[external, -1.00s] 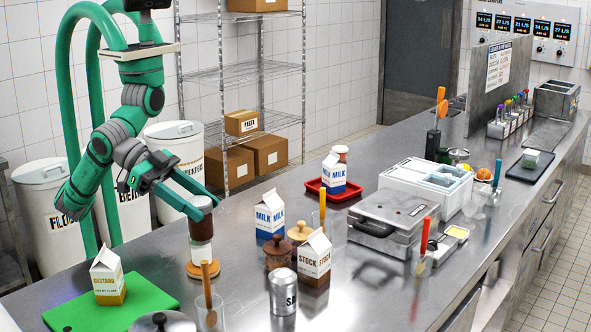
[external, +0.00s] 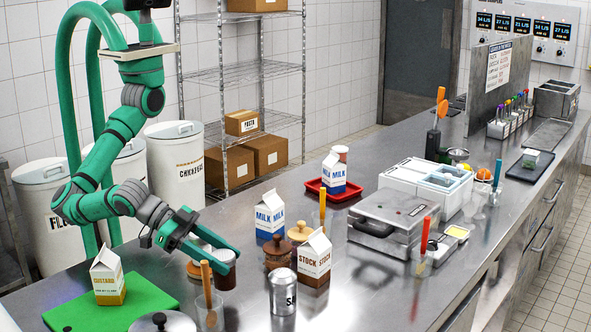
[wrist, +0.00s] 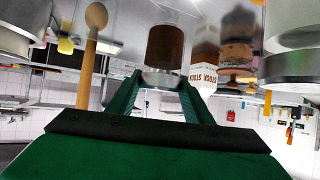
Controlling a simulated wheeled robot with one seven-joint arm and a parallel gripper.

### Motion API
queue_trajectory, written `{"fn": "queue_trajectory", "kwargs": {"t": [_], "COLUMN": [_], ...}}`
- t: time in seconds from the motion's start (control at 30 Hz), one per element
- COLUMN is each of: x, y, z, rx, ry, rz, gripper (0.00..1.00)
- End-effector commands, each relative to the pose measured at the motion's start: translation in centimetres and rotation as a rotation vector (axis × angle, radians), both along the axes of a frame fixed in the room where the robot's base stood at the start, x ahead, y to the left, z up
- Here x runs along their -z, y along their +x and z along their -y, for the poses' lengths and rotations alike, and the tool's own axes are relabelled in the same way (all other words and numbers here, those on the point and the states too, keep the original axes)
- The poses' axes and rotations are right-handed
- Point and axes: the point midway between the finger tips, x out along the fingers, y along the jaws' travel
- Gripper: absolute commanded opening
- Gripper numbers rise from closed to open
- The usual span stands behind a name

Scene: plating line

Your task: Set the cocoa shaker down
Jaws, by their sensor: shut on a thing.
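The cocoa shaker (external: 225,272), dark brown with a pale cap, is low over the counter, its upper part at my gripper (external: 222,250). In the wrist view the shaker's brown body (wrist: 165,44) extends beyond the fingers, and its pale cap lies between the fingertips of my gripper (wrist: 160,82). My gripper is shut on it. A round wooden coaster (external: 193,270) shows just left of the shaker, partly hidden. I cannot tell whether the shaker's base touches the counter.
A glass with a wooden spoon (external: 208,312) stands close in front. The green board (external: 140,300) with the custard carton (external: 108,278) lies left.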

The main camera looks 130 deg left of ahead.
Motion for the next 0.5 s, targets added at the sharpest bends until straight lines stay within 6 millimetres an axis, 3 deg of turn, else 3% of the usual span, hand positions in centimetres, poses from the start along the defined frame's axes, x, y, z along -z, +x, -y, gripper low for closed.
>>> {"fn": "queue_trajectory", "kwargs": {"t": [0.3, 0.5], "x": [3.5, 3.6], "y": [0.0, 0.0], "z": [0.0, 0.0], "rx": [0.0, 0.0], "ry": [0.0, 0.0], "rz": [-0.001, 0.0], "gripper": [0.2, 0.2]}}
